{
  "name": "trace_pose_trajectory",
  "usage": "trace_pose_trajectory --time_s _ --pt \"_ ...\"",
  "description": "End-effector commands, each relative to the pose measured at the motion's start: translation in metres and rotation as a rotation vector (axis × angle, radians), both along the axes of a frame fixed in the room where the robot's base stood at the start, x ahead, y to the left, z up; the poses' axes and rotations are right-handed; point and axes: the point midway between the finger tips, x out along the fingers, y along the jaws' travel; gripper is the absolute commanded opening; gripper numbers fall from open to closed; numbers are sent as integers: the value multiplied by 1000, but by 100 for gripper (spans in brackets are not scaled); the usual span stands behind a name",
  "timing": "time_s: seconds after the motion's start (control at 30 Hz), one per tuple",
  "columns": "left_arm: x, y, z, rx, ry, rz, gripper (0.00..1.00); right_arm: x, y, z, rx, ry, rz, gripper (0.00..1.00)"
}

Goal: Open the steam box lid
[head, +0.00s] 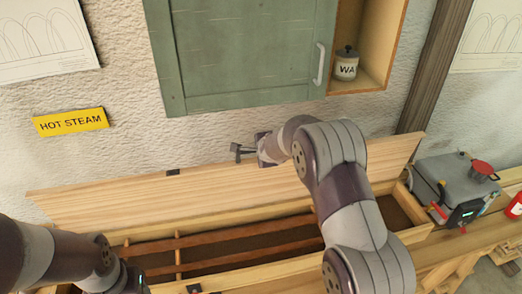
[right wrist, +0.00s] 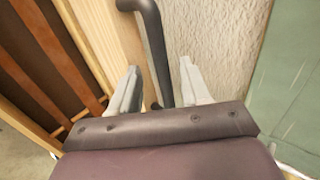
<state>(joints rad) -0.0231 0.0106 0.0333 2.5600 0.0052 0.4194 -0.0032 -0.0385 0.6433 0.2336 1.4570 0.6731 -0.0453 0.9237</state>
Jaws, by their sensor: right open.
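The steam box lid (head: 130,190) is a long pale wooden board standing raised along the back of the long wooden steam box (head: 270,270). The box is open and shows its dark inside with reddish-brown rails. My right gripper (head: 256,149) is at the lid's top edge near its middle. In the right wrist view its two grey fingers (right wrist: 160,72) are open, with a dark bent handle (right wrist: 153,42) between them. I cannot tell whether they touch it. The lid's pale wood (right wrist: 112,40) shows left of the fingers. My left arm is at the lower left, its fingers out of sight.
A yellow HOT STEAM sign (head: 71,122) is on the rough wall. A grey steam unit (head: 447,180) with a red knob stands at the box's right end.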

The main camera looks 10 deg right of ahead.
Motion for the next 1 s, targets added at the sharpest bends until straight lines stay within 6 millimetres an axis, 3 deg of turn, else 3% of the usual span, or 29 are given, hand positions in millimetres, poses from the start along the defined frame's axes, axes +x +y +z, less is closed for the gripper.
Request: trace_pose_trajectory --time_s 0.5,0.87,1.0 --pt "0 0 1 0 0 0 55 -59 0 53 -1 -3 1 55" --pt "0 0 -1 0 0 0 55 -65 0 55 0 -6 0 55" --pt "0 0 -15 0 0 0 55 -89 0 55 0 -7 0 55"
